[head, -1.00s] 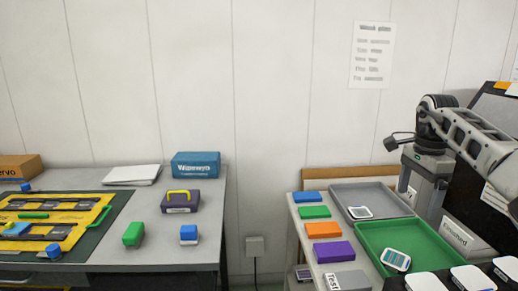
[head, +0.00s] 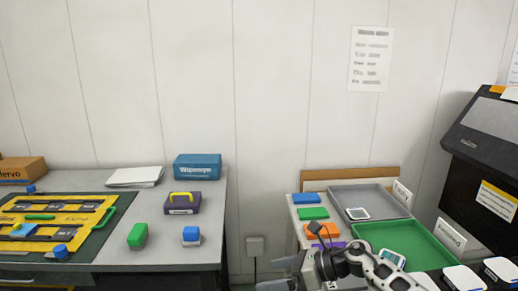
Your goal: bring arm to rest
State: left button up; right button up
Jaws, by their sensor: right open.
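My right gripper (head: 272,274) is low in the head view, at the front left end of the right table, with its arm coming in from the lower right. Its fingers point left and are apart, with nothing seen between them. It overlaps the gap between the two tables in the picture. My left gripper is not in view. A green ink bottle (head: 137,236) and a blue ink bottle (head: 191,236) stand on the left table (head: 165,259), well away from my right gripper.
The right table holds a grey tray (head: 392,202) and a green tray (head: 425,240), each with a white device. Blue, green, orange and purple blocks line its left side; my arm partly hides them. A dark machine (head: 480,165) stands at the right.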

jog(key=s+a+m+t+y, duration=0.3)
jog(key=s+m+t, duration=0.15)
jog(key=m, duration=0.55)
pick_arm(q)
jog(key=p, duration=0.1)
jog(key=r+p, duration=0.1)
jog(key=p, duration=0.1)
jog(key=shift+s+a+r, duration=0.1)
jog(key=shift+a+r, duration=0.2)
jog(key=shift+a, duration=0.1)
pick_arm(e)
jog(key=s+d+f+m+t+h, duration=0.1)
jog(key=s+d+f+m+h, duration=0.3)
jog(key=s+m, duration=0.3)
jog(key=s+d+f+m+t+h, duration=0.1)
jog(key=s+d+f+m+h, duration=0.3)
jog(key=m, duration=1.2)
jog(key=s+d+f+m+t+h, duration=0.1)
jog(key=s+d+f+m+h, duration=0.3)
jog(key=s+d+m, duration=0.3)
jog(key=s+m+h, duration=0.1)
jog(key=s+m, duration=0.3)
jog(key=m, duration=0.1)
jog(key=shift+s+f+m+h, duration=0.2)
jog(key=shift+m+h, duration=0.1)
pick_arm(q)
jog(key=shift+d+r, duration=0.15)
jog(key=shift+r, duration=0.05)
